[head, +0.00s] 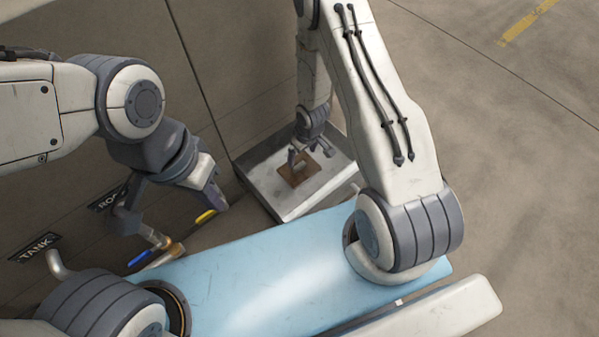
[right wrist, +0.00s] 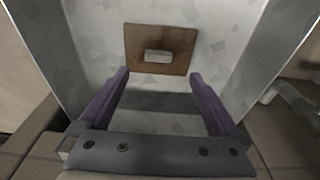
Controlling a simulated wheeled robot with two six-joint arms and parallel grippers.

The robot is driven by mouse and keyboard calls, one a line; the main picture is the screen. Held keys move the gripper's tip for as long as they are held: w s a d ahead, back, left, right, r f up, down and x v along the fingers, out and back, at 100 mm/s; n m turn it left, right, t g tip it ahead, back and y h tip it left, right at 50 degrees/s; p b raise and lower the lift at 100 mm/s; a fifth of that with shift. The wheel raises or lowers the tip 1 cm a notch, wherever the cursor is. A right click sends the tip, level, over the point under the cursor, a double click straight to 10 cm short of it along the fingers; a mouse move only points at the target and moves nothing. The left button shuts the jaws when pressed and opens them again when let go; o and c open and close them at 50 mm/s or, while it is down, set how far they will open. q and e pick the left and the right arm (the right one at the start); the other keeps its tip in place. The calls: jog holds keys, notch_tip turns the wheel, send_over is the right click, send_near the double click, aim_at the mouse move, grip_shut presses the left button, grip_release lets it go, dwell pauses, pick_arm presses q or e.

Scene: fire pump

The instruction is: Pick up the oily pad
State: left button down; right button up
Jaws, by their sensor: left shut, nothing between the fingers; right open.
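The oily pad (head: 298,178) is a brown square lying flat in a grey metal tray (head: 262,192) on the floor. In the right wrist view the pad (right wrist: 138,44) shows a small pale raised block (right wrist: 158,56) at its middle. My right gripper (head: 310,152) points down over the tray, fingers spread and empty. In the right wrist view the pad lies just beyond the tips of my right gripper (right wrist: 158,77), with the block lined up between them. My left gripper (head: 215,200) is shut and empty, well left of the tray, near a yellow handle (head: 205,216).
Pipes with a yellow handle and a blue handle (head: 138,258) stand by the wall at left, below ROOF and TANK (head: 40,246) signs. The tray's walls (right wrist: 262,50) rise around the pad. Bare floor (head: 510,160) lies open at right.

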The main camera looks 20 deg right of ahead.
aim_at(299, 165)
jog(key=f, duration=0.1)
jog(key=f+b, duration=0.1)
jog(key=f, duration=0.1)
jog(key=shift+w+a+f, duration=0.1)
jog(key=shift+w+f, duration=0.1)
jog(key=shift+f, duration=0.05)
jog(key=f+b, duration=0.2)
jog(key=w+f+b, duration=0.1)
jog(key=f+b, duration=0.1)
jog(key=f, duration=0.1)
jog(key=shift+w, duration=0.1)
jog(key=shift+r, duration=0.15)
jog(key=c, duration=1.5)
